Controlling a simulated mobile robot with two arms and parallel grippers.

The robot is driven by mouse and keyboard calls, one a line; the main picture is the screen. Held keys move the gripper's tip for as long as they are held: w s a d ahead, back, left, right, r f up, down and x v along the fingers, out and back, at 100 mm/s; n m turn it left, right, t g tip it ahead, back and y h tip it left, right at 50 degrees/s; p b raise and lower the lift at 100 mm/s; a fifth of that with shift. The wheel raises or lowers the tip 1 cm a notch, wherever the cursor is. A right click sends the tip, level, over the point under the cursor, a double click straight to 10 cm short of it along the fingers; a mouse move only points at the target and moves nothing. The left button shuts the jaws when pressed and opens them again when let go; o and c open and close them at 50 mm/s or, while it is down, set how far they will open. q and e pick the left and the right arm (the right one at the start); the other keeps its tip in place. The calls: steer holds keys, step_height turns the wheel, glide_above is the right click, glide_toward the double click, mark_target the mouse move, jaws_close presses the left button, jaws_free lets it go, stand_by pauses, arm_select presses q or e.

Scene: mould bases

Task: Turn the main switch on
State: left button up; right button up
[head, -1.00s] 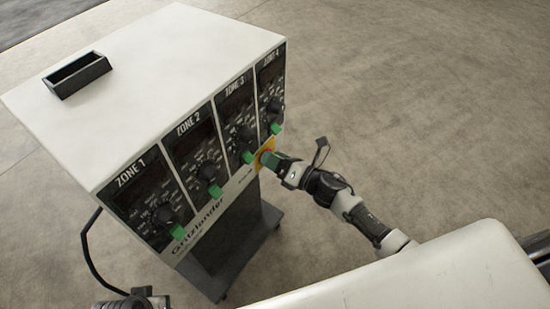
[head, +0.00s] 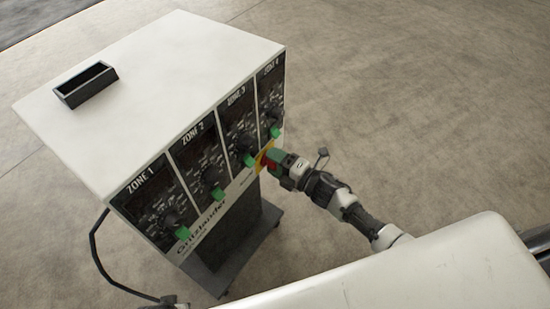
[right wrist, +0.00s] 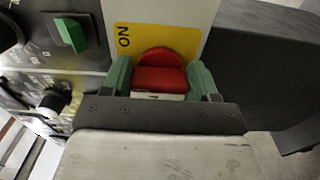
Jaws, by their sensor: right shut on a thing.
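The main switch is a red knob (right wrist: 160,72) on a yellow plate (right wrist: 186,36) marked "ON", on the front of the control cabinet (head: 150,90). In the head view the yellow plate (head: 264,158) shows below the Zone 3 and Zone 4 panels, and the knob is mostly hidden by my right gripper. My right gripper (right wrist: 164,82) is shut on the red knob, with one green fingertip at each side of it. It also shows in the head view (head: 274,161). My left gripper is not clearly in view; only a bit of hardware shows at the bottom edge.
Green switches, such as the Zone 1 one (head: 182,233), line the panel's lower edge close to my right gripper. A black open box (head: 86,84) sits on the cabinet top. A black cable (head: 100,262) hangs at the left. The floor to the right is clear.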

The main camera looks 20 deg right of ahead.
steer(key=m+p, duration=0.2)
steer(key=m, duration=0.3)
steer(key=shift+m, duration=0.3)
arm_select(q)
steer(key=s+f, duration=0.5)
steer(key=f, duration=0.3)
steer(key=shift+s+a+f+g+p, duration=0.2)
steer(key=shift+s+a+g+p, duration=0.1)
steer(key=shift+a+p, duration=0.1)
arm_select(e)
steer(key=shift+s+f+m, duration=0.1)
steer(key=shift+f+m, duration=0.1)
steer(key=shift+m, duration=1.5)
steer(key=o, duration=0.9)
steer(key=shift+s, duration=0.1)
